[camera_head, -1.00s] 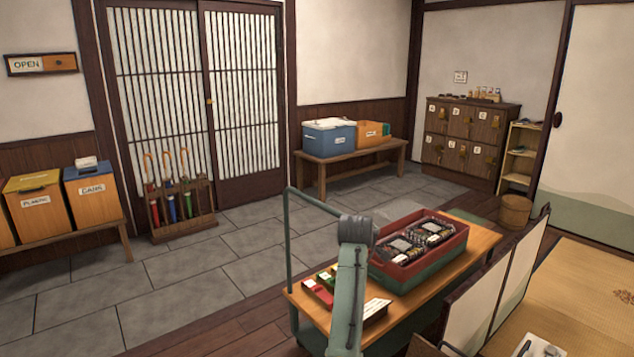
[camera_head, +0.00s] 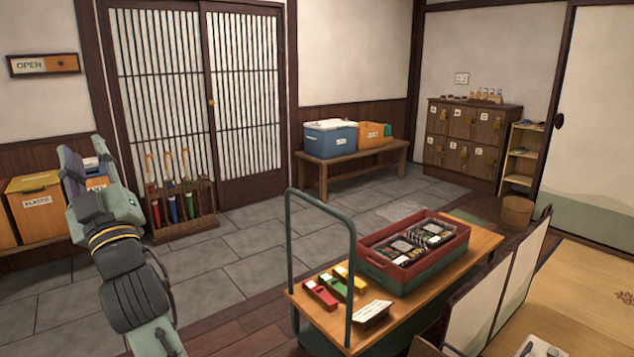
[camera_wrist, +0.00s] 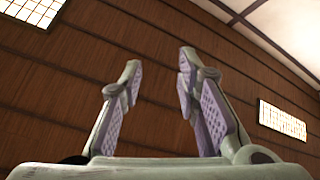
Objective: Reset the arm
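My arm rises at the left of the head view, and my gripper (camera_head: 78,165) is raised in front of the recycling bins. In the wrist view my gripper (camera_wrist: 158,80) has its two fingers apart with nothing between them. Beyond the fingers is a brown boarded surface (camera_wrist: 150,40), with no object close to them.
A wooden cart (camera_head: 425,285) at front right holds a red-and-green crate (camera_head: 385,272) with packed boxes, small coloured cases (camera_head: 320,294) and a sign (camera_head: 372,312). An umbrella rack (camera_head: 183,225) and an orange bin (camera_head: 35,215) stand behind my arm. The stone floor (camera_head: 240,265) between is clear.

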